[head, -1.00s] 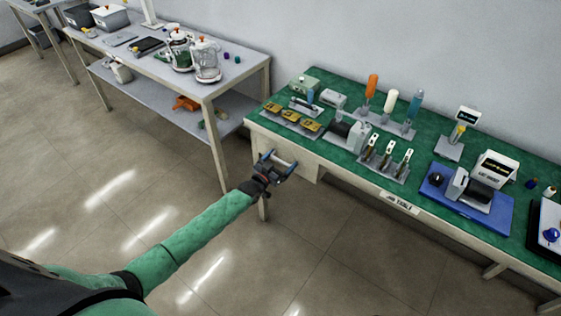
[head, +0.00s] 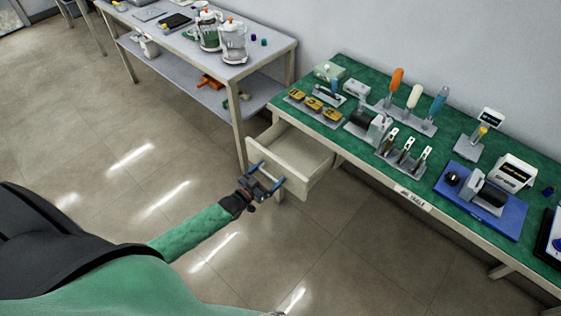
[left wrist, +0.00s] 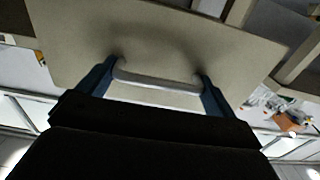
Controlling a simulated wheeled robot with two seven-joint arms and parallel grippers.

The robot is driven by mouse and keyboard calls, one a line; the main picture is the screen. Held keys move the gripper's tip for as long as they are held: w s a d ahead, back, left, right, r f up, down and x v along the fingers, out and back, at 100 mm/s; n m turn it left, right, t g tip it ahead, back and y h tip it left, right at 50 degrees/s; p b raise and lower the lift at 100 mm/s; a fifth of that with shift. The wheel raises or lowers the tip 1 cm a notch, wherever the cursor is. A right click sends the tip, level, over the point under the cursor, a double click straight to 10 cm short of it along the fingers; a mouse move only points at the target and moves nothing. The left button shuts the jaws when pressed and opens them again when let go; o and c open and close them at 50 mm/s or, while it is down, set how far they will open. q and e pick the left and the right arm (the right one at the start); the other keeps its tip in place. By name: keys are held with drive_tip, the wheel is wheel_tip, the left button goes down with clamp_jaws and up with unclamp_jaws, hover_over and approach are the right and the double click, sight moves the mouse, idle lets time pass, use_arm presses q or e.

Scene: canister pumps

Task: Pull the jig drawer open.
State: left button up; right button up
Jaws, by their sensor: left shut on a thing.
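The jig drawer (head: 300,163) is a cream box under the left end of the green-topped jig table (head: 350,88). It stands well out from the table, and its inside shows empty where I can see it. My left gripper (head: 268,176) is at the drawer front, shut on the bar handle. In the left wrist view the pale handle (left wrist: 155,79) runs across between my two blue fingers, against the beige drawer front (left wrist: 160,35). My right gripper is not in view.
A grey bench (head: 265,55) with glass jugs stands to the left. The floor in front of the drawer is clear.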

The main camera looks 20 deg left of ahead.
use_arm(q)
drive_tip(key=shift+p+v, duration=0.3)
drive_tip(key=shift+v, duration=1.95)
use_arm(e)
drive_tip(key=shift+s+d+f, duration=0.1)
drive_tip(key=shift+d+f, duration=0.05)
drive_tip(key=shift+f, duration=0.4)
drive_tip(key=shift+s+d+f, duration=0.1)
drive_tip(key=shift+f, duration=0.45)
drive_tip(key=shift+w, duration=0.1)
use_arm(q)
drive_tip(key=o, duration=1.1)
drive_tip(key=shift+b+v, duration=1.25)
drive_tip(key=shift+v, duration=2.6)
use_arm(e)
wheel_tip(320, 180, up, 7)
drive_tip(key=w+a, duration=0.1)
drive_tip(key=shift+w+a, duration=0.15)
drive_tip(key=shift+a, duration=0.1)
